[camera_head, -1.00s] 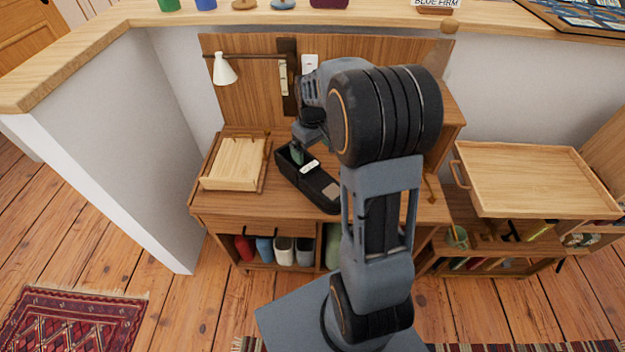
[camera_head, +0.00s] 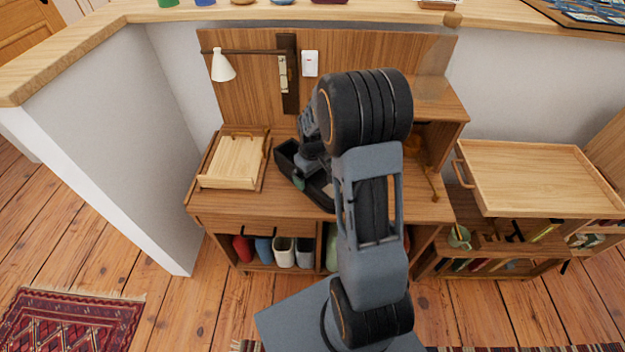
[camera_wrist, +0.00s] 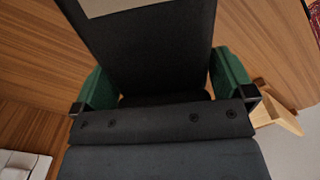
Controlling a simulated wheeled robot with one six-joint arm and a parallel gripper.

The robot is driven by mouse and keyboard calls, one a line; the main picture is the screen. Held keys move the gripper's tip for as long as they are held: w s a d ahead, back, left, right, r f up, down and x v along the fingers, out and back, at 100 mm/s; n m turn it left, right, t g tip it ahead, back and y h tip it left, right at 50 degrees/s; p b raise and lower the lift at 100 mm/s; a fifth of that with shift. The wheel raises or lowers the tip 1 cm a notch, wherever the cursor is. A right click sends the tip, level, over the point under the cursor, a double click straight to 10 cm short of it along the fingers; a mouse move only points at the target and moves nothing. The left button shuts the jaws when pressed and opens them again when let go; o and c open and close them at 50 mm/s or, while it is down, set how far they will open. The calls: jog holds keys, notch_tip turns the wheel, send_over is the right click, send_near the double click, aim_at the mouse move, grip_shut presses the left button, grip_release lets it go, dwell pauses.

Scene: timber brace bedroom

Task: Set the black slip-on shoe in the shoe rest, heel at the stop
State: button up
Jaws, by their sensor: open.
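A long black object with open-box-like sides (camera_head: 284,160), which I take for the black slip-on shoe, lies slantwise on the wooden desk. My gripper (camera_head: 299,182) is over it and hides its middle. In the wrist view, the open green fingertips of my gripper (camera_wrist: 165,82) stand on either side of the dark shoe (camera_wrist: 150,45), with a beige patch at its upper end. I cannot tell whether they touch it. A pale, framed wooden stand (camera_head: 232,160), apparently the shoe rest, is left of the shoe and looks empty.
The desk (camera_head: 268,203) has bare wood in front of the stand. A white lamp (camera_head: 222,66) hangs from a rail above the stand. A wooden tray (camera_head: 535,180) is at the right. Several shoes or containers (camera_head: 283,250) fill the shelf below.

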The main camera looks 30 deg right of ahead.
jog(key=shift+f, duration=0.15)
jog(key=shift+c, duration=0.3)
jog(key=c, duration=1)
